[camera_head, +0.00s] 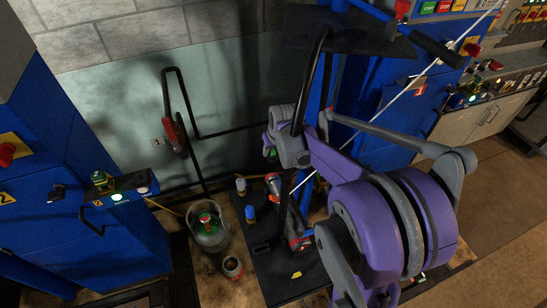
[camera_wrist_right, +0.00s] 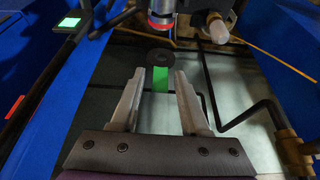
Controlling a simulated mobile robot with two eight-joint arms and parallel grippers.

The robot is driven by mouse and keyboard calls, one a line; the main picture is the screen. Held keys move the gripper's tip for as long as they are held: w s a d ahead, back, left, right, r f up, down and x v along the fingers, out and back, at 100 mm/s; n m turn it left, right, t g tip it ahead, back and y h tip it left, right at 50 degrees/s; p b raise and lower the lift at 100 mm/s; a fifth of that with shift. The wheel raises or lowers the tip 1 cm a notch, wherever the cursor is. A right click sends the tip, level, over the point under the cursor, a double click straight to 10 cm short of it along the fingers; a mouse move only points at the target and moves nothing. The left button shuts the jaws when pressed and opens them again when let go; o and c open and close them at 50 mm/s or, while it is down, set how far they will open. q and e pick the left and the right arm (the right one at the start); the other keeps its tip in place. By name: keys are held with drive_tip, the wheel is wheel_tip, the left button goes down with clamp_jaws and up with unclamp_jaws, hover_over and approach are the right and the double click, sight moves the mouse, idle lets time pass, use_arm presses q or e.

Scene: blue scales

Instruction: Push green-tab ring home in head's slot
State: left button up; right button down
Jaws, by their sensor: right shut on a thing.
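My right gripper (camera_wrist_right: 160,82) is shut on the green tab (camera_wrist_right: 160,80) of a dark ring in the right wrist view. The ring (camera_wrist_right: 157,57) is flat and round with a central hole, and sits just beyond the fingertips. A head-like part with a red band (camera_wrist_right: 162,14) is at the top edge, apart from the ring in the picture; its slot cannot be made out. In the head view my right gripper (camera_head: 272,138) is small and partly hidden by my purple arm, with a bit of green by it. My left gripper is not in view.
A black bench (camera_head: 285,288) with small blue-and-orange items (camera_head: 250,213) stands below the gripper. A metal bucket (camera_head: 210,232) and a can (camera_head: 232,267) stand left of it. Bent dark pipes (camera_head: 181,90) run along the wall. Blue cabinets (camera_head: 85,200) flank the area.

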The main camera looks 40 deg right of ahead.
sight(274, 159)
drive_tip(key=f, duration=0.2)
drive_tip(key=f+b, duration=0.1)
drive_tip(key=f, duration=0.1)
drive_tip(key=shift+s+d, duration=0.1)
drive_tip(key=shift+s, duration=0.2)
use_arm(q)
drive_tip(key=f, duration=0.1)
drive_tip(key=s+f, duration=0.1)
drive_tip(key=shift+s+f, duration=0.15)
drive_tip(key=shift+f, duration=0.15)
use_arm(e)
drive_tip(key=shift+w+f, duration=0.1)
drive_tip(key=shift+w, duration=0.05)
drive_tip(key=shift+f, duration=0.25)
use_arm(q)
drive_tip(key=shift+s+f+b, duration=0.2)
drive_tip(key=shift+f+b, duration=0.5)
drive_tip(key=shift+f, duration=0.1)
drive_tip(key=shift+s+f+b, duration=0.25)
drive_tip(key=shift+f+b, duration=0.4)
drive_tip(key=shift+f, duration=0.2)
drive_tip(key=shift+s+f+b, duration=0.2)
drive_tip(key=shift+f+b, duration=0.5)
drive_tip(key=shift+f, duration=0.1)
use_arm(e)
drive_tip(key=shift+f, duration=2.65)
